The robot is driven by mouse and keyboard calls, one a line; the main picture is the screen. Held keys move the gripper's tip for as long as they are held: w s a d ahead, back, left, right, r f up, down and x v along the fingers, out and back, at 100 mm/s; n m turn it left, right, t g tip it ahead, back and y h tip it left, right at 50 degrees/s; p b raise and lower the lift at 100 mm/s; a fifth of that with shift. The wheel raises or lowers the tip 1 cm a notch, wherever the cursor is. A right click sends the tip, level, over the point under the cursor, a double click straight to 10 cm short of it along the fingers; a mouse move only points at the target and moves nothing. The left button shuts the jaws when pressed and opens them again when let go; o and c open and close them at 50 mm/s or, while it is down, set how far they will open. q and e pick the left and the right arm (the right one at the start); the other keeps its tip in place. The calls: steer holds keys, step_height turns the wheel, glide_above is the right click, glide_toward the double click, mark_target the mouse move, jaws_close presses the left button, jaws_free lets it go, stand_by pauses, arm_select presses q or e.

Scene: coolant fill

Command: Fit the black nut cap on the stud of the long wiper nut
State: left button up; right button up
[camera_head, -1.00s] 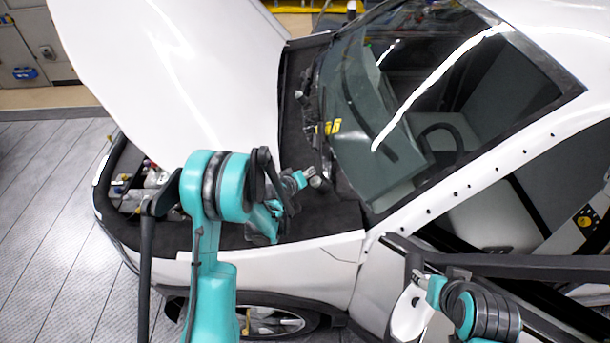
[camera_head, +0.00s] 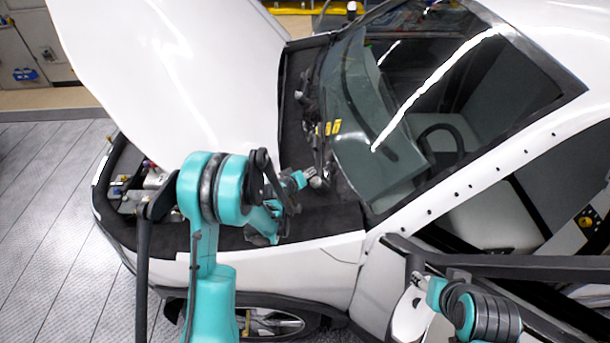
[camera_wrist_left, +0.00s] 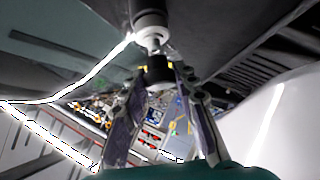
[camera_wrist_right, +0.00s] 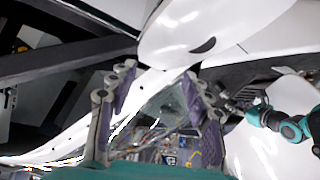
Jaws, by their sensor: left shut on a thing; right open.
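My left gripper (camera_head: 317,178) is over the dark panel at the base of the windshield. In the left wrist view it is shut on the black nut cap (camera_wrist_left: 158,70), a short dark cylinder between the fingertips. Just beyond the cap in that view is the long wiper nut (camera_wrist_left: 151,22), with a pale collar and a bright metal stud (camera_wrist_left: 155,42) pointing at the cap. The cap is roughly in line with the stud; I cannot tell whether they touch. My right gripper (camera_wrist_right: 158,85) is open and empty, beside the car near the door opening.
The windshield (camera_head: 375,130) rises right of my left gripper. The raised white hood (camera_head: 160,70) stands to its left. The white fender (camera_head: 320,255) lies in front. Black door-frame bars (camera_head: 500,265) are close to my right arm.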

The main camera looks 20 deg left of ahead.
arm_select(q)
steer(key=shift+s+b, duration=0.1)
steer(key=shift+b, duration=0.3)
arm_select(e)
steer(key=shift+s+f, duration=0.1)
steer(key=shift+f, duration=0.25)
